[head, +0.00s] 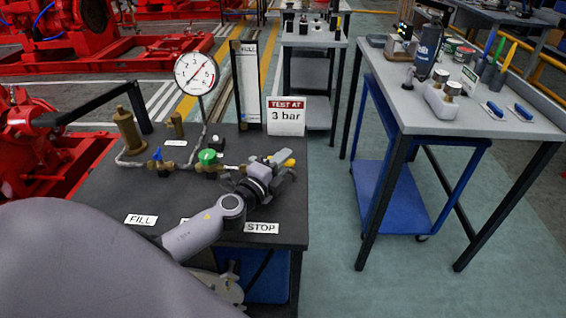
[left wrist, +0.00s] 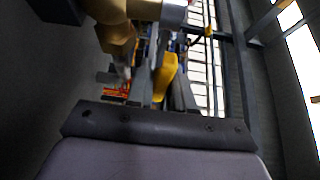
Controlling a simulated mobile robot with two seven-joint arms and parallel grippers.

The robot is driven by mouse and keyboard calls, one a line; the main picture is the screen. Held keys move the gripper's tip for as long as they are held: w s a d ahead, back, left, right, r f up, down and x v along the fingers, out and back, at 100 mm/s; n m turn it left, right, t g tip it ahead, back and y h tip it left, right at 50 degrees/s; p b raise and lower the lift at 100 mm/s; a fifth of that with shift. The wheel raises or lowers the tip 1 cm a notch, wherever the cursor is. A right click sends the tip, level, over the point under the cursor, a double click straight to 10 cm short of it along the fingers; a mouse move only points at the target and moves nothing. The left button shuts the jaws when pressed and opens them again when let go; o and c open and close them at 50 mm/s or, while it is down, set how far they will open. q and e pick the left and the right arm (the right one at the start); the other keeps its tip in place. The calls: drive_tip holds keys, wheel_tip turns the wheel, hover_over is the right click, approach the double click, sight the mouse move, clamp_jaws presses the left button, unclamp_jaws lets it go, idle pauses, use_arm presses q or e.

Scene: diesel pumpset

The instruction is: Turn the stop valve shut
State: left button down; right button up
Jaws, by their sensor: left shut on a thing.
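The stop valve's yellow lever (head: 289,162) shows at the right end of the brass pipe run, behind the STOP label (head: 262,228) on the dark bench. My left gripper (head: 281,160) reaches over the bench from the front and is shut on this lever. In the left wrist view the yellow lever (left wrist: 166,72) lies between the fingers, with brass fittings (left wrist: 112,25) beside it. My left wrist hides most of the valve body in the head view. My right gripper is not in view.
The bench (head: 110,190) also carries a blue-handled valve (head: 157,155), a green-handled valve (head: 207,157), a pressure gauge (head: 195,74), a tall black-framed tank (head: 247,85) and a test sign (head: 286,116). A grey table (head: 420,110) stands right, across clear floor.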

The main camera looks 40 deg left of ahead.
use_arm(q)
drive_tip(key=shift+s+d+f+m+h+b, duration=0.15)
drive_tip(key=shift+s+m+h+b, duration=0.15)
drive_tip(key=shift+h, duration=0.25)
drive_tip(key=shift+s+f+m+h+b, duration=0.1)
drive_tip(key=shift+s+m+h+b, duration=0.05)
drive_tip(key=shift+m+h+b, duration=0.35)
drive_tip(key=m+h, duration=0.1)
drive_tip(key=s+h+b, duration=0.1)
drive_tip(key=h, duration=0.1)
drive_tip(key=m+g+h+b, duration=0.1)
drive_tip(key=shift+s+d+r+m+h, duration=0.1)
drive_tip(key=shift+s+d+m+h, duration=0.1)
drive_tip(key=shift+s+m+h, duration=0.15)
drive_tip(key=shift+s+r+h+b, duration=0.1)
drive_tip(key=shift+s+h+b, duration=0.1)
drive_tip(key=shift+h+b, duration=0.15)
drive_tip(key=shift+m, duration=0.25)
drive_tip(key=c, duration=1.1)
unclamp_jaws()
drive_tip(key=shift+s, duration=0.15)
